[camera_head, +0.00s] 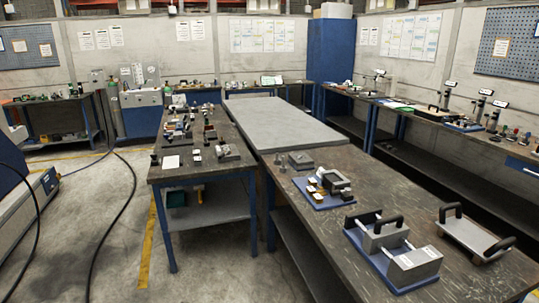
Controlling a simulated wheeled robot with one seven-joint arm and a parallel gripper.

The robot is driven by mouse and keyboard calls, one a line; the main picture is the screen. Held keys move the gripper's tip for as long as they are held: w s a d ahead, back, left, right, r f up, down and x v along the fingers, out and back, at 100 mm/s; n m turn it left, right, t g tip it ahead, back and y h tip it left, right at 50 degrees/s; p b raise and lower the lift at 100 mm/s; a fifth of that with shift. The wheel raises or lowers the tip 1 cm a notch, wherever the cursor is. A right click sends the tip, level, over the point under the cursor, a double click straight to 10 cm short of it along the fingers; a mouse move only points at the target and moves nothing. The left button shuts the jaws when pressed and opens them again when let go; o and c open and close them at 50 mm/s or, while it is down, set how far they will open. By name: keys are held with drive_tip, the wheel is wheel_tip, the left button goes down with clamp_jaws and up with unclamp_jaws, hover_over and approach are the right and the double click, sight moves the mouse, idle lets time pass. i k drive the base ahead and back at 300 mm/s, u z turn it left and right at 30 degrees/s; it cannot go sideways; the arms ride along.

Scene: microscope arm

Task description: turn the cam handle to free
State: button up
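I cannot make out with certainty which part is the cam handle. On the near right table, a blue-based fixture (400,280) carries grey blocks, bright rods and a black handle (387,224). Behind it, a blue board (311,198) holds a grey block and several small parts. Stands with small displays (485,93) stand on the right bench and are too small to read in detail. My gripper is not in view.
A plate with two black handles (472,236) lies at the near table's right. A bare grey table (285,126) stands mid-room, beside a left table (203,174) with small parts. A blue cabinet (330,52) stands behind. Floor (108,220) at left is open, crossed by dark cables.

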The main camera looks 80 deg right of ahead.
sight(227, 152)
drive_tip(key=z, duration=2)
drive_tip(key=i, duration=1.15)
drive_tip(key=z, duration=0.5)
drive_tip(key=i, duration=1.65)
drive_tip(key=u, duration=0.3)
